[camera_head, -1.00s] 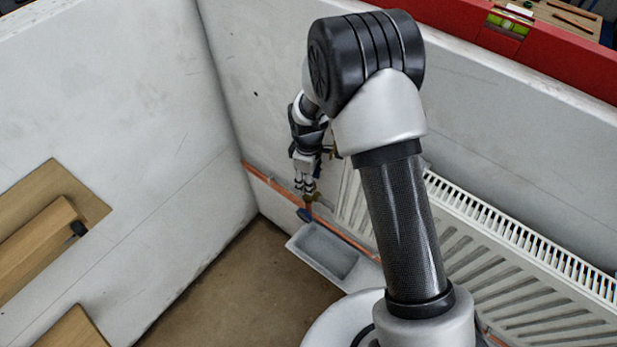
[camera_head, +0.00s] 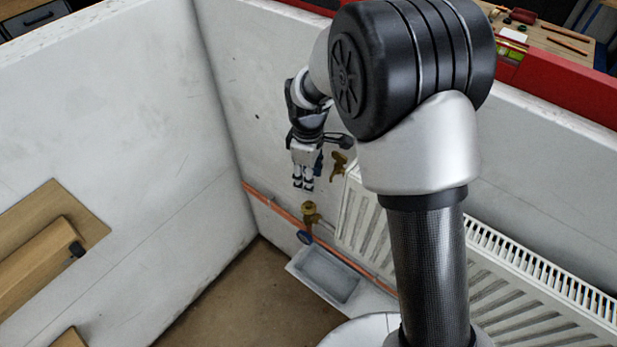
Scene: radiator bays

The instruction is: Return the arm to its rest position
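My gripper (camera_head: 303,184) hangs fingers-down in the corner bay, above the brass valve (camera_head: 310,213) on the copper pipe (camera_head: 275,205) and apart from it in the picture. Its two fingertips look close together and nothing shows between them, but they are too small to tell open from shut. My arm rises at the right of centre and bends over towards the wall, hiding part of the radiator (camera_head: 510,310). A blue knob (camera_head: 304,237) sits just below the brass valve. Another brass fitting (camera_head: 338,164) shows beside the radiator's upper left corner.
A grey tray (camera_head: 291,268) lies below the valve. White walls (camera_head: 110,130) meet at the corner left of my gripper. Wooden pieces (camera_head: 40,262) are at the left. A red ledge (camera_head: 570,85) and a cluttered bench (camera_head: 560,32) stand behind the right wall. Brown floor (camera_head: 230,310) is clear.

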